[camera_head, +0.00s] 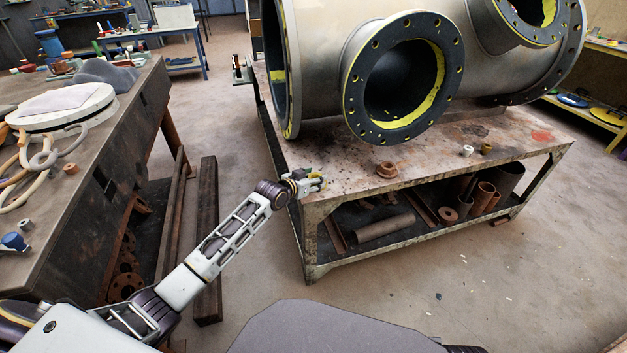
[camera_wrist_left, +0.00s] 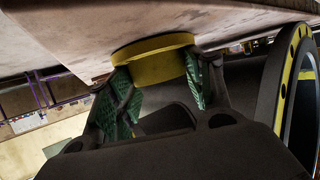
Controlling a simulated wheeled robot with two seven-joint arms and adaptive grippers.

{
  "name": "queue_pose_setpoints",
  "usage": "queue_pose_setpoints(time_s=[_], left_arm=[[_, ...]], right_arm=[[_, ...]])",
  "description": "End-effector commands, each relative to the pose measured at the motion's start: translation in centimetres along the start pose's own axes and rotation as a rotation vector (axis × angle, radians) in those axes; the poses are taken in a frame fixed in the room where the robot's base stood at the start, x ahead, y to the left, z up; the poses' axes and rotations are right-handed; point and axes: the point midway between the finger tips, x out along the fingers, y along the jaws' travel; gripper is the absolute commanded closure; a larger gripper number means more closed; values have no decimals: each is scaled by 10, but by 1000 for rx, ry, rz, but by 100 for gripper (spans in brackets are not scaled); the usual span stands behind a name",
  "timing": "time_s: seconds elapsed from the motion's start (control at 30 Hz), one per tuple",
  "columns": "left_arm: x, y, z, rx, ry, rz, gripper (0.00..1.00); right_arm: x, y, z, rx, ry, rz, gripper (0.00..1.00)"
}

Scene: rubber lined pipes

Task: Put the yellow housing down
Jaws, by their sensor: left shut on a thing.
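My left gripper (camera_head: 314,183) is at the near left corner of the metal workbench (camera_head: 335,195), low over its top. In the left wrist view, its two green-padded fingers (camera_wrist_left: 163,92) are shut on the yellow housing (camera_wrist_left: 155,58), a short round piece. The housing's far face is right against or very close to the bench top (camera_wrist_left: 85,40); I cannot tell if it touches. In the head view the housing is small and mostly hidden by the fingers. My right gripper is in neither view.
A large flanged pipe (camera_head: 325,65) with yellow-edged openings stands on the bench behind the gripper. The lower shelf holds pipes (camera_head: 384,228).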

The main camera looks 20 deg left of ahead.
Motion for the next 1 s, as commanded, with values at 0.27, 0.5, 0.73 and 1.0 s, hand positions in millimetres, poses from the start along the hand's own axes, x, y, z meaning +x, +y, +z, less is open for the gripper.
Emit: queue_pose_setpoints(time_s=[0.27, 0.5, 0.73, 1.0], left_arm=[[0, 0, -2, 0, 4, 0, 88], [1, 0, 2, 0, 0, 0, 32], [1, 0, 2, 0, 0, 0, 27], [-1, 0, -1, 0, 0, 0, 27]], right_arm=[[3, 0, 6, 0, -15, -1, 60], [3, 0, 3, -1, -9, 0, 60], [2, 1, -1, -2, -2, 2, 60], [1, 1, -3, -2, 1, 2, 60]])
